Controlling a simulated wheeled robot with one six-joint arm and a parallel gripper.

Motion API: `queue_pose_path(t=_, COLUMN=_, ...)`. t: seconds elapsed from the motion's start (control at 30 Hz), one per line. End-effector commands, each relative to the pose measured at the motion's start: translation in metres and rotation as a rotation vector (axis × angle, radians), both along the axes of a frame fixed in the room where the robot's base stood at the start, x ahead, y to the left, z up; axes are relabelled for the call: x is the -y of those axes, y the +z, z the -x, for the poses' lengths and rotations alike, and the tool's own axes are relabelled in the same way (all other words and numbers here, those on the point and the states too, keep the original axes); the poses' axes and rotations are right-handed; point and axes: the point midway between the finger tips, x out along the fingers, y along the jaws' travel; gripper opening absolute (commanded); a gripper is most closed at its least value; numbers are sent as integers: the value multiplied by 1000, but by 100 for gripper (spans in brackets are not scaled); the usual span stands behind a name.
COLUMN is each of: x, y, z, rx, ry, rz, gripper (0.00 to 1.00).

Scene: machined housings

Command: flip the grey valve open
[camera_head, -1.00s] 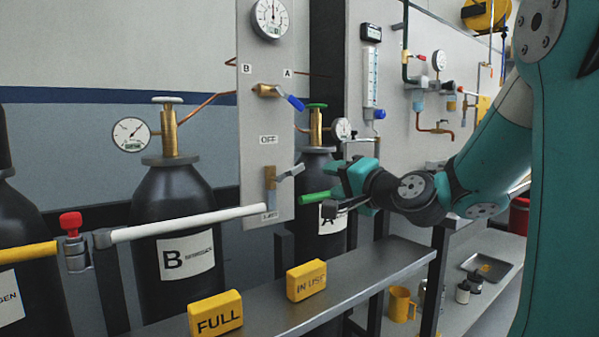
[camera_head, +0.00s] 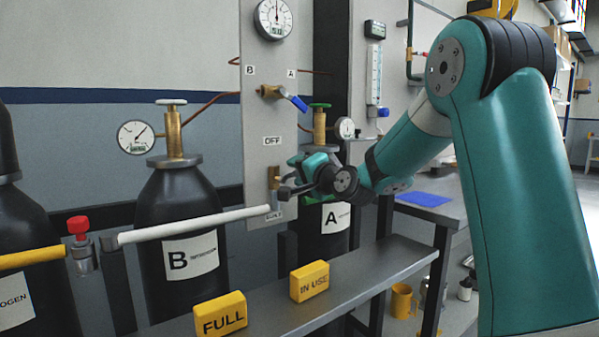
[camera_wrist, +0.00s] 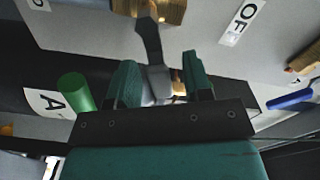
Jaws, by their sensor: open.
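The grey valve has a brass body (camera_head: 273,178) low on the light panel, below the OFF label; my gripper partly hides its lever in the head view. In the wrist view the grey lever (camera_wrist: 149,42) runs down from brass at the top edge, and its paler end lies between my fingers. My gripper (camera_head: 291,177) is at the valve, to the right of its body. In the wrist view my gripper (camera_wrist: 160,80) is open, with one green finger on each side of the lever end. Whether either finger touches it, I cannot tell.
A blue-handled valve (camera_head: 284,96) sits higher on the same panel and a gauge (camera_head: 273,19) above it. A white bar (camera_head: 195,225) crosses cylinder B at left. Cylinder A (camera_head: 320,243) with a green bar (camera_wrist: 75,92) is close. A shelf holds yellow blocks (camera_head: 310,281).

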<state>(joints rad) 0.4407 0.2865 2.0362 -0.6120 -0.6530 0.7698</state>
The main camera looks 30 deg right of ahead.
Motion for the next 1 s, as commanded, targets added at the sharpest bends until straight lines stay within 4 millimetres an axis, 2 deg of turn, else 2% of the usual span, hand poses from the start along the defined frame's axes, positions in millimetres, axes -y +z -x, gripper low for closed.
queue_pose_path(t=0.07, x=0, y=0, z=0, rx=0, ry=0, rz=0, gripper=46)
queue_pose_path(t=0.27, x=0, y=0, z=0, rx=0, ry=0, rz=0, gripper=0)
queue_pose_path(t=0.47, x=-1, y=0, z=0, rx=1, ry=1, rz=20, gripper=0)
queue_pose_path(t=0.63, x=-3, y=5, z=0, rx=6, ry=2, rz=135, gripper=0)
queue_pose_path(t=0.83, x=-3, y=6, z=0, rx=4, ry=2, rz=133, gripper=0)
queue_pose_path(t=0.87, x=-3, y=6, z=0, rx=4, ry=2, rz=133, gripper=24)
queue_pose_path(t=0.9, x=-3, y=6, z=0, rx=4, ry=2, rz=133, gripper=34)
queue_pose_path(t=0.97, x=-3, y=6, z=0, rx=4, ry=1, rz=133, gripper=46)
queue_pose_path(t=1.0, x=-3, y=6, z=0, rx=4, ry=1, rz=133, gripper=46)
